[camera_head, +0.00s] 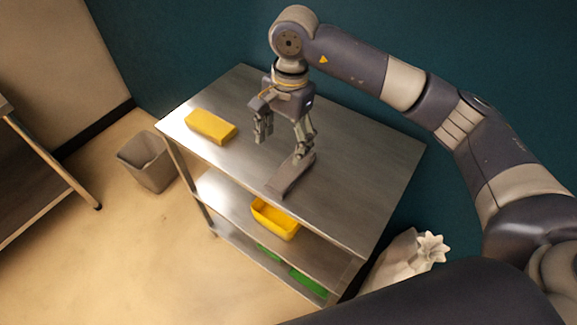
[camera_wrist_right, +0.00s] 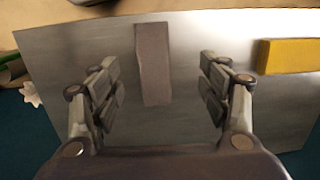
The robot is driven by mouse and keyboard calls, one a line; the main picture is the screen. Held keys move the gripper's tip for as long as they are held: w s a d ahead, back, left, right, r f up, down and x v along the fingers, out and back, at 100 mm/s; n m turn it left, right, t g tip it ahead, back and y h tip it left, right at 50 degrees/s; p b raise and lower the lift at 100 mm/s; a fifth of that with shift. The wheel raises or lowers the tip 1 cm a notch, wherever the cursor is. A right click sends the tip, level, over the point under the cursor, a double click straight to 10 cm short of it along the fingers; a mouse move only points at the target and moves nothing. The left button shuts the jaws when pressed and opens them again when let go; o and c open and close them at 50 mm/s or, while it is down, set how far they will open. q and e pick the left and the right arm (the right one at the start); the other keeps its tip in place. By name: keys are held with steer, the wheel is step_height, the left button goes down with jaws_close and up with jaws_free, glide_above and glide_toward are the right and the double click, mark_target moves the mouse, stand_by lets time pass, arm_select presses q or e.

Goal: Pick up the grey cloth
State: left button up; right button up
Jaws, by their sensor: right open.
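The grey cloth (camera_head: 289,178) is a folded, narrow rectangle lying flat on the metal cart's top, near its front edge. In the right wrist view the cloth (camera_wrist_right: 153,62) lies between and beyond my fingers. My right gripper (camera_head: 282,148) is open above the cart top, just behind the cloth, with one finger overlapping the cloth's far end in the head view. In the right wrist view the gripper (camera_wrist_right: 160,95) holds nothing between its spread fingers. Whether a finger touches the cloth, I cannot tell. My left gripper is out of view.
A yellow block (camera_head: 211,127) lies on the cart top (camera_head: 350,165) to the left; it also shows in the wrist view (camera_wrist_right: 287,56). A yellow bin (camera_head: 275,219) and green items sit on lower shelves. A waste bin (camera_head: 147,165) and a white sack (camera_head: 405,258) flank the cart.

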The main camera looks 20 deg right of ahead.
steer(key=d+h, duration=0.1)
steer(key=d, duration=0.1)
steer(key=p, duration=0.1)
glide_above(291, 167)
steer(key=f, duration=0.4)
steer(key=shift+s+d+f, duration=0.15)
steer(key=shift+d+f, duration=0.05)
steer(key=shift+f, duration=0.1)
steer(key=f+p, duration=0.1)
steer(key=f, duration=0.1)
steer(key=f+p, duration=0.1)
steer(key=f, duration=0.1)
steer(key=shift+a+f, duration=0.2)
steer(key=shift+f, duration=0.6)
steer(key=shift+c, duration=0.6)
steer(key=c, duration=1.1)
steer(key=shift+r, duration=0.1)
